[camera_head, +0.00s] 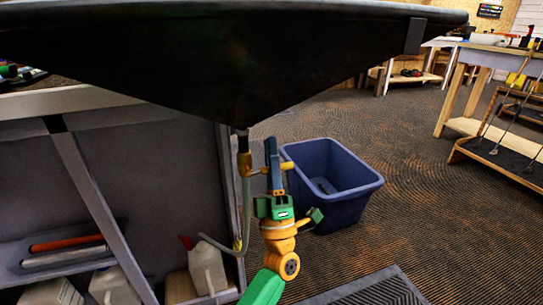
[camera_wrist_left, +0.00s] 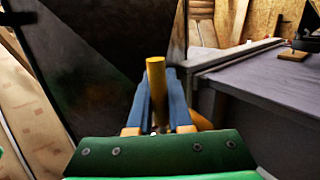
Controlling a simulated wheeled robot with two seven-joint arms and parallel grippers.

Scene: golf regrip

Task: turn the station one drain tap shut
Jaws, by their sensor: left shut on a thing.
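The drain tap (camera_head: 244,166) is a small yellow fitting under the lowest point of a black sloped basin (camera_head: 230,60). A pale hose (camera_head: 245,210) hangs below it. A yellow handle (camera_head: 287,166) sticks out to the right of the tap. My left gripper (camera_head: 273,165) has its blue fingers shut on this handle, just right of the tap body. In the left wrist view the handle (camera_wrist_left: 156,85) stands as a yellow rod between the two blue fingers (camera_wrist_left: 157,100). The fingers partly hide the handle. My right gripper is not in view.
A blue bin (camera_head: 335,180) stands on the floor just behind and right of the gripper. A grey bench frame (camera_head: 225,180) is close on the left, with white jugs (camera_head: 207,268) on its low shelf. A dark mat (camera_head: 375,290) lies at front right.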

